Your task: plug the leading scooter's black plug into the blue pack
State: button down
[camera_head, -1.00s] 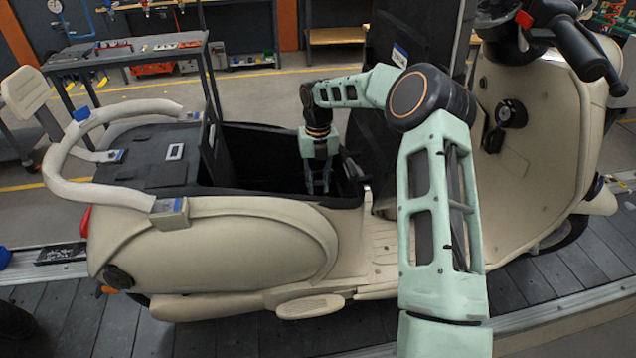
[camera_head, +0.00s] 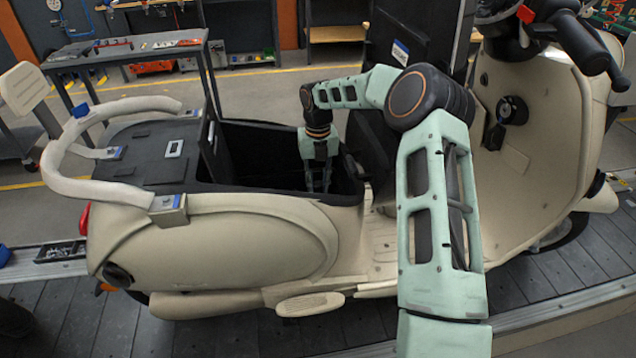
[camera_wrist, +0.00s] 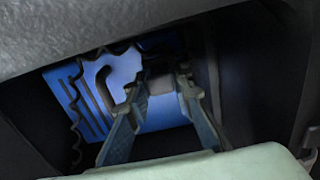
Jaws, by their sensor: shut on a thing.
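The leading scooter (camera_head: 225,245) is cream, with an open dark compartment (camera_head: 255,150) under its raised seat. My gripper (camera_head: 322,182) reaches down into the compartment's right end. In the wrist view my gripper (camera_wrist: 157,88) is shut on the black plug (camera_wrist: 158,72), a dark piece between its fingertips, hard to make out in the shadow. The blue pack (camera_wrist: 88,115) lies inside the compartment, behind and below the fingertips. A black wavy cable (camera_wrist: 75,130) runs along the pack's left and upper side. The socket is hidden, and I cannot tell whether the plug touches the pack.
The compartment's dark walls stand close around my gripper, and a grey rim (camera_wrist: 130,25) crosses the top of the wrist view. The raised seat (camera_head: 405,75) stands behind my arm. A white rear rail (camera_head: 75,185) is at the left. The scooter stands on a slat conveyor (camera_head: 240,335).

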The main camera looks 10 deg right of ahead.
jog(key=shift+f, duration=0.45)
jog(key=c, duration=1.6)
grip_release()
notch_tip(320, 180, up, 12)
jog(key=shift+r, duration=0.1)
